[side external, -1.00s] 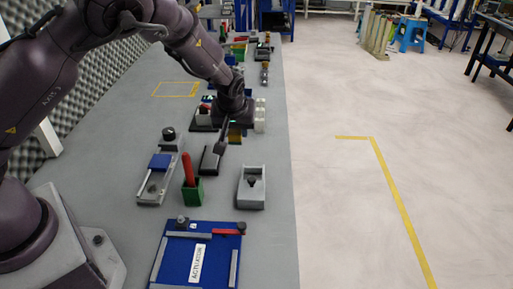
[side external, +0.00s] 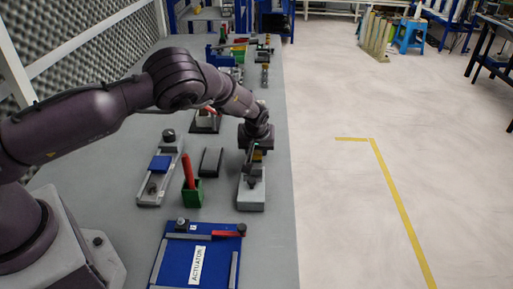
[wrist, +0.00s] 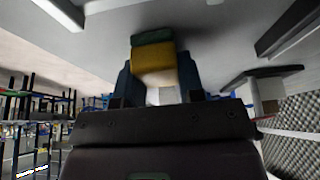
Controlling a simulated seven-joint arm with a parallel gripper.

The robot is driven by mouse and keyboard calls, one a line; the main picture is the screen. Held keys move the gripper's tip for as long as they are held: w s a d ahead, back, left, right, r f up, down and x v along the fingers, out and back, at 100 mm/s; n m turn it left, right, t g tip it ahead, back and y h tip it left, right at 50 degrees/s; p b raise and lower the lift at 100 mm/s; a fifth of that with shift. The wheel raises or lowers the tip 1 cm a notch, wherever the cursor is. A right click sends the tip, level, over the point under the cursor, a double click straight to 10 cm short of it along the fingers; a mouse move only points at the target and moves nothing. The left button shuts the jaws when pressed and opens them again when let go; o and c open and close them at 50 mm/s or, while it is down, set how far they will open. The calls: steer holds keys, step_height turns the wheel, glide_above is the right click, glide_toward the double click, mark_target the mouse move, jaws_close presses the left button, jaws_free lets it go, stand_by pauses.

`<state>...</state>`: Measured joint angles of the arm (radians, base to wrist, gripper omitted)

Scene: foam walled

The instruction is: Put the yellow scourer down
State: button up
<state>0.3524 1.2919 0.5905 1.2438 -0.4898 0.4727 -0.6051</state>
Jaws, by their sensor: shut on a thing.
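The yellow scourer (wrist: 155,66) has a green layer on its end and sits between my two fingers in the wrist view. My gripper (wrist: 157,82) is shut on it. In the side view my gripper (side external: 256,155) points down near the right edge of the bench, and a small yellow patch of the scourer (side external: 257,156) shows beside the fingers. It appears just behind or above the far end of a grey box (side external: 251,198). I cannot tell how high the scourer is or whether it touches anything.
A black block (side external: 210,162) lies left of my gripper. A green holder (side external: 192,194) with a red-handled thing, a grey fixture (side external: 153,188) with a blue pad, and a blue board (side external: 195,262) stand nearer the camera. The bench's right edge is close.

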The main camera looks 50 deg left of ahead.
steer(key=o, duration=0.9)
steer(key=shift+f, duration=0.15)
